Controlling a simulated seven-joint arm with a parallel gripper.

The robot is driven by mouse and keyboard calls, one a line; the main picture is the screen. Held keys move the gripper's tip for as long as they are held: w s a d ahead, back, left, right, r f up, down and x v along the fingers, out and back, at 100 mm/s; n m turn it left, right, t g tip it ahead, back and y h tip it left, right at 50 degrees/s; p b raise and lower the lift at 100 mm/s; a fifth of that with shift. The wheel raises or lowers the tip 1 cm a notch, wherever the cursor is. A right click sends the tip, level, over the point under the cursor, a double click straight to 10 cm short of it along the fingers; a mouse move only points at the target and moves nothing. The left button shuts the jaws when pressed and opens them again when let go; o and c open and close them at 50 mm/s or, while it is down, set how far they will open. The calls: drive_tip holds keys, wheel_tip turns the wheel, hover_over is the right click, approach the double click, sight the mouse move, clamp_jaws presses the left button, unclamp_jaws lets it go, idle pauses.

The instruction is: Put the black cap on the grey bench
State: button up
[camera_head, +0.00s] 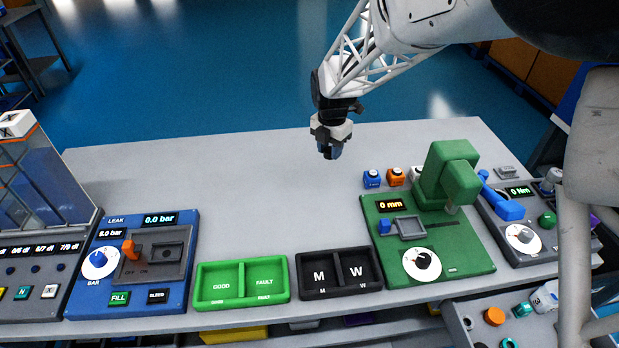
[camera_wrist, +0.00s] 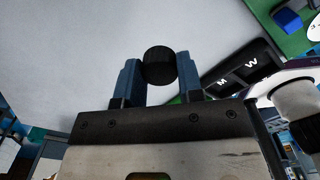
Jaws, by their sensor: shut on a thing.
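My gripper (camera_head: 330,152) is in the air above the back middle of the grey bench (camera_head: 240,165). In the wrist view, its two blue fingers (camera_wrist: 159,80) are shut on the black cap (camera_wrist: 158,63), a short dark round piece between the fingertips. In the head view the cap is hard to tell apart from the dark fingertips. The bench surface below the gripper is bare, and it also shows in the wrist view (camera_wrist: 80,50). I cannot tell exactly how far the cap is above the bench.
A green press station (camera_head: 445,232) with small blue and orange blocks (camera_head: 395,177) behind it stands at right. A black M/W tray (camera_head: 338,272), a green GOOD/FAULT tray (camera_head: 242,284) and a blue leak station (camera_head: 132,262) line the front edge. The back left and middle are clear.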

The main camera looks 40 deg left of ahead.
wheel_tip(320, 180, down, 10)
drive_tip(key=shift+r, duration=0.1)
idle(0.4)
hover_over(318, 160)
drive_tip(key=shift+f, duration=0.8)
drive_tip(key=shift+f, duration=0.1)
drive_tip(key=shift+f, duration=1.65)
drive_tip(key=shift+f, duration=0.15)
